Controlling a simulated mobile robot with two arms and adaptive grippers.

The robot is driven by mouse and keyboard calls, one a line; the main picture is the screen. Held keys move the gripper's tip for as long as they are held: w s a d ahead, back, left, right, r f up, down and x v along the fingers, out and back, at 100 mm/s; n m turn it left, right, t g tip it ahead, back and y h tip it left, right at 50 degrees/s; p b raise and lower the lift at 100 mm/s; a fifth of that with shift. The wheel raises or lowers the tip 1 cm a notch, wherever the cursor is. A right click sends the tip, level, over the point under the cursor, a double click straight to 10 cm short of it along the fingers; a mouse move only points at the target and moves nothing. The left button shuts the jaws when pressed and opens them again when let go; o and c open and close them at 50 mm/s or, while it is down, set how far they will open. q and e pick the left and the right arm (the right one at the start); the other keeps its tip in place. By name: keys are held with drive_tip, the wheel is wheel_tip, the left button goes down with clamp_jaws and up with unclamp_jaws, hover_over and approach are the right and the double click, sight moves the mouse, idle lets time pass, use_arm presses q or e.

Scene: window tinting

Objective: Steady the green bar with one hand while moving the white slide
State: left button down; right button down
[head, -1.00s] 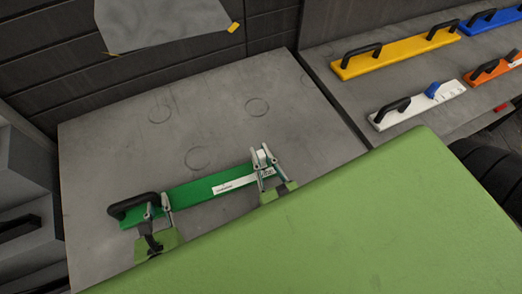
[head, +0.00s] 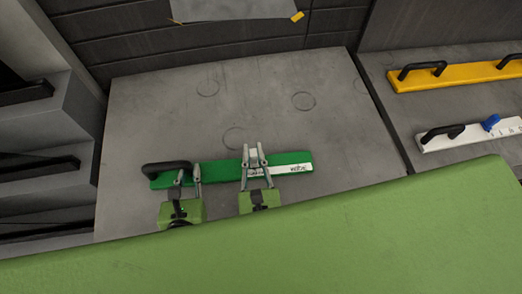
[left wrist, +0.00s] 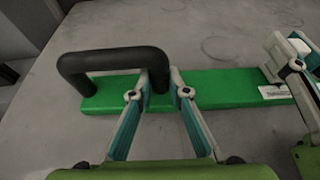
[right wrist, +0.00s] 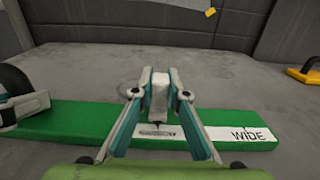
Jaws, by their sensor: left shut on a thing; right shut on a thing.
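The green bar (head: 215,172) lies flat on the grey tabletop, with a black loop handle (head: 166,167) at its left end and a white "WIDE" label (right wrist: 235,134) towards its right end. My left gripper (head: 188,174) is shut on the right leg of the handle, also seen in the left wrist view (left wrist: 161,82). My right gripper (head: 254,158) is shut on the small white slide (right wrist: 159,97), which sits on the bar at the label's left end. The slide's lower part and the label's left portion are partly hidden by the fingers.
Several round marks are on the otherwise clear grey table (head: 290,130). A second surface at the right holds a yellow bar (head: 460,76) and a white bar (head: 470,137) with a blue slide (head: 491,122). A green panel (head: 300,235) fills the foreground.

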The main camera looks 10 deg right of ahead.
use_arm(q)
drive_tip(key=shift+d+r, duration=0.2)
use_arm(e)
drive_tip(key=shift+a, duration=0.1)
drive_tip(key=c, duration=2.1)
unclamp_jaws()
use_arm(q)
drive_tip(key=shift+a, duration=0.1)
use_arm(e)
drive_tip(key=shift+o, duration=0.7)
drive_tip(key=s, duration=0.8)
drive_tip(key=s+a, duration=0.1)
drive_tip(key=s, duration=0.3)
use_arm(q)
drive_tip(key=c, duration=1.4)
unclamp_jaws()
drive_tip(key=shift+a+f, duration=0.1)
drive_tip(key=shift+f, duration=0.05)
drive_tip(key=shift+o, duration=0.2)
drive_tip(key=shift+s, duration=0.1)
